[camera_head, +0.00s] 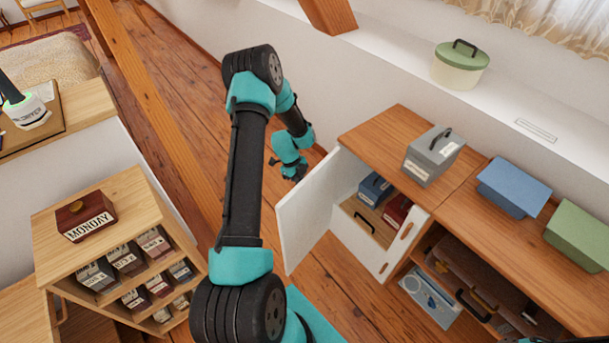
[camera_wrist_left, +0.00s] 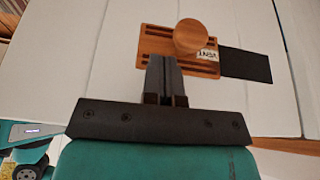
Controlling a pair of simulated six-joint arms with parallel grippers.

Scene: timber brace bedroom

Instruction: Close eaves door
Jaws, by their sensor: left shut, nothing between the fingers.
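The white eaves door (camera_head: 308,212) stands open, swung out to the left of the low wooden cupboard. My left gripper (camera_head: 293,172) is beyond the door's far side, small and partly unclear in the head view. In the left wrist view the gripper (camera_wrist_left: 164,75) is shut and empty, facing the door's white boards (camera_wrist_left: 115,50). A round wooden knob (camera_wrist_left: 188,37) on a slatted wooden plate (camera_wrist_left: 150,40) lies just past the fingertips. I cannot tell whether they touch it. A small lettered label and a dark plate (camera_wrist_left: 246,65) sit beside the knob. My right gripper is not in view.
The open compartment holds a blue box (camera_head: 375,188), a red box (camera_head: 397,209) and a black-handled tray. A grey case (camera_head: 434,155) and two lidded boxes stand on the cupboard top. A low shelf unit (camera_head: 150,205) is at left.

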